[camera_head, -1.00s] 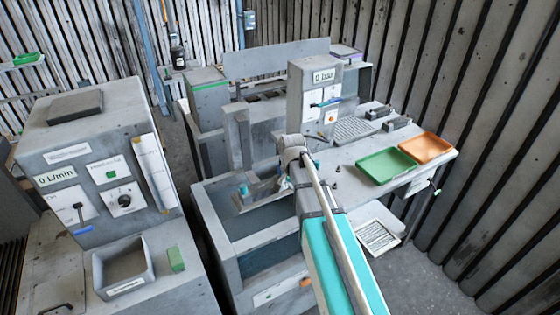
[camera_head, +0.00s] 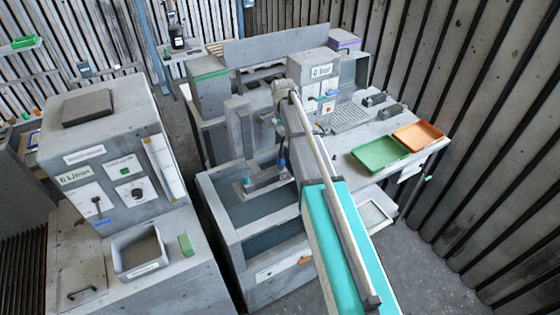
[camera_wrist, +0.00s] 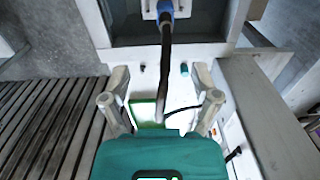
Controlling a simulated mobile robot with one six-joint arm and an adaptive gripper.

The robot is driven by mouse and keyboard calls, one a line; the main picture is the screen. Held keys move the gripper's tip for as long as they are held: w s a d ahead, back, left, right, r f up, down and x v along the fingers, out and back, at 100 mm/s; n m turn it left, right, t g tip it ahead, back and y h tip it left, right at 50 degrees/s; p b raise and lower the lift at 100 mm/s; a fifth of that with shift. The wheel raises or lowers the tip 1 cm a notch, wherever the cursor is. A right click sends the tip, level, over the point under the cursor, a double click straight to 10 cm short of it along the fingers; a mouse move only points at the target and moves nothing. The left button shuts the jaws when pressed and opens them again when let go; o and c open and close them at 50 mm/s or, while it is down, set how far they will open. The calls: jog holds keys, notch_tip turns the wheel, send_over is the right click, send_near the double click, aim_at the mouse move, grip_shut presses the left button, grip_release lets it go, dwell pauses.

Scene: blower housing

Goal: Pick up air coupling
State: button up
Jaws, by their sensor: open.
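In the wrist view a blue fitting (camera_wrist: 165,9) sits at the top, on a pale block over a dark recess, with a black hose (camera_wrist: 166,60) running down from it. It looks like the air coupling, but I cannot be sure. My gripper (camera_wrist: 160,104) is open, its two grey fingers spread. The hose passes between the fingers in the picture; I cannot tell whether it is close to them. The blue fitting lies beyond the fingertips. In the head view small blue parts (camera_head: 247,183) show at the grey tank; my arm hides my gripper there.
A small teal peg (camera_wrist: 184,69) and dark pegs stand on the white surface beyond my fingers. In the head view a green tray (camera_head: 380,153) and an orange tray (camera_head: 418,136) lie on the bench at right. The grey flow console (camera_head: 105,150) stands at left.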

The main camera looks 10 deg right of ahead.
aim_at(282, 151)
jog(key=shift+f, duration=0.1)
notch_tip(282, 151, down, 8)
jog(key=b, duration=0.8)
jog(key=shift+f+b, duration=0.25)
jog(key=shift+b, duration=0.05)
jog(key=shift+f, duration=0.1)
dwell(0.4)
jog(key=f+b, duration=0.3)
jog(key=shift+w+a, duration=0.25)
jog(key=shift+w, duration=0.05)
jog(key=shift+f+b, duration=1)
jog(key=shift+b, duration=0.1)
grip_shut()
